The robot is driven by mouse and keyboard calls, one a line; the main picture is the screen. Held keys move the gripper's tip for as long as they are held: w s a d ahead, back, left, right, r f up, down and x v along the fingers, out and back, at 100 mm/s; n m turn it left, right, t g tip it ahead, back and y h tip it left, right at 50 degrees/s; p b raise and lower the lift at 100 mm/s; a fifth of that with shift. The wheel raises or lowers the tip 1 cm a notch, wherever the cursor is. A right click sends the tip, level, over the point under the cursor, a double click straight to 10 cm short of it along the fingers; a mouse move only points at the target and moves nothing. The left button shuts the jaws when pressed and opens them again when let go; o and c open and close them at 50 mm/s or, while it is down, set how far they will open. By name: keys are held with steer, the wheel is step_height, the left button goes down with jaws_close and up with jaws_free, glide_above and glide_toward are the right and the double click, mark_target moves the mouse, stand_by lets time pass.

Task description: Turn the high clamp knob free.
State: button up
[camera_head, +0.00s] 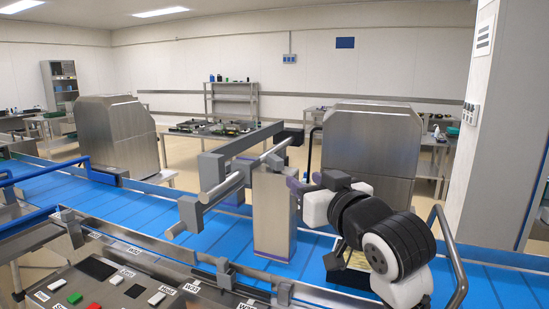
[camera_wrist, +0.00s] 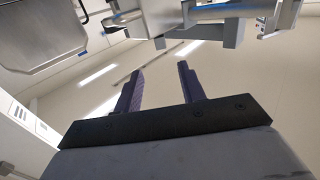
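A metal fixture stands over the blue belt, with an upright column (camera_head: 273,215), a long upper beam (camera_head: 240,142) and round rods with grey clamp blocks (camera_head: 213,170). I cannot pick out the high clamp knob with certainty in either view. My gripper (camera_head: 304,184) is just right of the column's upper part, its purple fingers partly hidden by the column and by my wrist. In the wrist view my gripper (camera_wrist: 160,68) has its two fingers well apart with nothing between them. Fixture parts (camera_wrist: 205,14) show beyond the fingertips, along the top.
The blue conveyor (camera_head: 130,205) runs under the fixture. A control panel (camera_head: 110,285) with buttons lies at the front left. A steel housing (camera_head: 368,150) stands behind my arm, another (camera_head: 115,135) at the left. A bent rail (camera_head: 452,255) stands right of my arm.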

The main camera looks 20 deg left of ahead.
mark_target(281, 159)
steer(key=p+x, duration=0.4)
steer(key=x, duration=0.8)
steer(key=shift+w+a+p, duration=0.3)
steer(key=shift+w+a, duration=0.1)
steer(key=shift+w, duration=0.05)
jaws_close()
steer(key=shift+f, duration=0.1)
steer(key=n+g+y, duration=0.1)
steer(key=g, duration=0.1)
steer(key=n+g+y+b, duration=0.1)
steer(key=n+g+y, duration=0.1)
steer(key=shift+w+d, duration=0.2)
steer(key=shift+w, duration=0.05)
steer(key=shift+w+d+n+g+y+b, duration=0.1)
steer(key=shift+n+g+y+b, duration=0.2)
steer(key=shift+n+g, duration=0.7)
steer(key=shift+w+a+n+g+y+b, duration=0.1)
steer(key=shift+n+g+y, duration=0.45)
steer(key=shift+g, duration=0.7)
steer(key=shift+w+d+n+g+y+b, duration=0.15)
steer(key=shift+n+g+y, duration=0.1)
steer(key=shift+n+g, duration=0.75)
steer(key=shift+g, duration=0.45)
